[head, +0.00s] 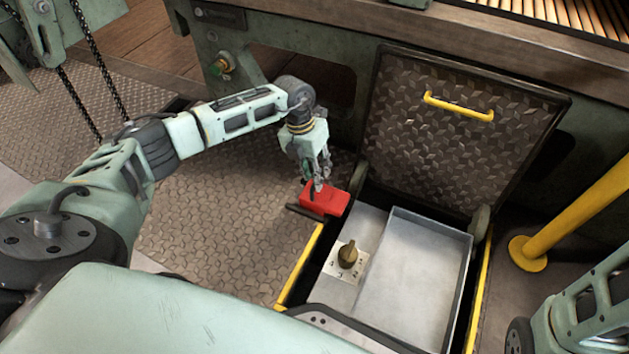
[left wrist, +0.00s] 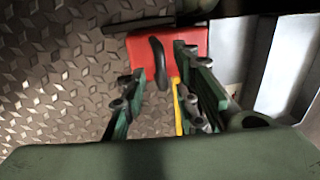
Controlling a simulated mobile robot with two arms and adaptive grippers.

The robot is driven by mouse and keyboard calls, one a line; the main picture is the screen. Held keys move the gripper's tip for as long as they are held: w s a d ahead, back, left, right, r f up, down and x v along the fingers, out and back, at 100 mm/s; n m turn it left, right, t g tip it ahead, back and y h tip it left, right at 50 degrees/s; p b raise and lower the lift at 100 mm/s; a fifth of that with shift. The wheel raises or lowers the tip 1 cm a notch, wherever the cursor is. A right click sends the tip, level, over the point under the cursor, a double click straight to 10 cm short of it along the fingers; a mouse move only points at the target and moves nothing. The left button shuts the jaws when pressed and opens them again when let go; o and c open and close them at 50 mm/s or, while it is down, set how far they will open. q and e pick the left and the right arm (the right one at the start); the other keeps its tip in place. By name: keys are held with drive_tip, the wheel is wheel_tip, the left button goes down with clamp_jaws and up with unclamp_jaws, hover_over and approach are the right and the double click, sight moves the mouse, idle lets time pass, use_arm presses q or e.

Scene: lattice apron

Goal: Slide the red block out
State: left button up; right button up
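The red block (head: 325,203) sits at the left edge of the open floor hatch, by the hinge end of the raised lid. It also shows in the left wrist view (left wrist: 193,44), with a dark curved handle (left wrist: 159,60) on it. My left gripper (head: 317,180) points down just over the block. Its two fingers are apart in the left wrist view (left wrist: 157,82), with the handle between their tips. I see a gap at the left finger; contact at the right one cannot be told. My right gripper is out of view.
The patterned hatch lid (head: 460,125) with a yellow handle (head: 458,106) stands raised behind. In the opening are a metal tray (head: 420,265) and a brass knob (head: 347,255). A yellow post (head: 580,218) stands at right. Plate floor at left is clear.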

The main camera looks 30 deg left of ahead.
use_arm(q)
drive_tip(key=shift+d+f, duration=0.1)
drive_tip(key=shift+f, duration=0.5)
drive_tip(key=shift+r, duration=0.1)
drive_tip(key=shift+c, duration=0.7)
clamp_jaws()
